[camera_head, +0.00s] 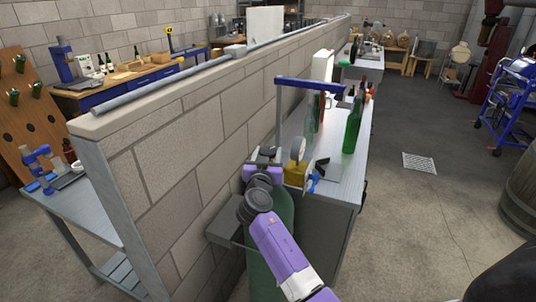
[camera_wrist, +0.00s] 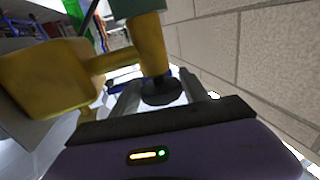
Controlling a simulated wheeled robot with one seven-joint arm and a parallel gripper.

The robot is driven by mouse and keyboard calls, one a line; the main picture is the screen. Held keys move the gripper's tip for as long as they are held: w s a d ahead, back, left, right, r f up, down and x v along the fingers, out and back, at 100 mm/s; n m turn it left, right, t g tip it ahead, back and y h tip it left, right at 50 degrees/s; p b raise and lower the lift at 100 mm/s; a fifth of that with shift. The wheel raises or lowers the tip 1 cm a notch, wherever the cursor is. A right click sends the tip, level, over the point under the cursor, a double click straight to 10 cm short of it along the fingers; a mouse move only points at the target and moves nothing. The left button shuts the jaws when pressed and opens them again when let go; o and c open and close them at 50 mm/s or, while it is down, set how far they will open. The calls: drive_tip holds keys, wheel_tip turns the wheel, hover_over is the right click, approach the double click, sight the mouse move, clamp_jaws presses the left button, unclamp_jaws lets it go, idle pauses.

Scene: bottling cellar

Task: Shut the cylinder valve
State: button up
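A dark round handwheel (camera_wrist: 163,92) ends the valve's stem. My gripper (camera_head: 263,166) is over the cylinder's top. In the wrist view my gripper (camera_wrist: 162,92) has one finger on each side of the handwheel. The handwheel nearly fills the gap. I cannot tell whether the fingers press on it.
The block wall (camera_head: 190,150) runs close along the left of the cylinder. A counter (camera_head: 342,170) with a green bottle (camera_head: 352,126) and other bottles stands just beyond. A blue-topped post (camera_head: 310,86) rises near my gripper. The floor (camera_head: 420,215) at right is mostly open.

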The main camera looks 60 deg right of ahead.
drive_tip(key=shift+f+g+b, duration=0.2)
drive_tip(key=shift+g+b, duration=0.1)
drive_tip(key=shift+b, duration=0.7)
drive_tip(key=m+g+b, duration=0.1)
drive_tip(key=b, duration=0.1)
drive_tip(key=g+b, duration=0.1)
drive_tip(key=b, duration=0.1)
drive_tip(key=shift+w+f+m+h, duration=0.1)
drive_tip(key=shift+f+m+h, duration=0.1)
drive_tip(key=shift+m+h, duration=0.2)
drive_tip(key=m+g+b, duration=0.1)
drive_tip(key=g+b, duration=0.2)
drive_tip(key=b, duration=0.2)
drive_tip(key=m+g+b, duration=0.2)
drive_tip(key=b, duration=0.2)
drive_tip(key=shift+m+g+b, duration=0.3)
drive_tip(key=shift+g+b, duration=0.1)
drive_tip(key=m+g+y+b, duration=0.1)
drive_tip(key=m+g+b, duration=0.2)
drive_tip(key=b, duration=0.4)
drive_tip(key=shift+g, duration=0.9)
drive_tip(key=m+g+y+b, duration=0.1)
drive_tip(key=b, duration=0.1)
drive_tip(key=m+g+y+b, duration=0.1)
drive_tip(key=m+g, duration=0.1)
drive_tip(key=shift+r+g+y+b, duration=0.3)
drive_tip(key=shift+b, duration=0.05)
drive_tip(key=shift+m+g+y+b, duration=0.3)
drive_tip(key=shift+g+y, duration=0.1)
drive_tip(key=shift+g, duration=0.1)
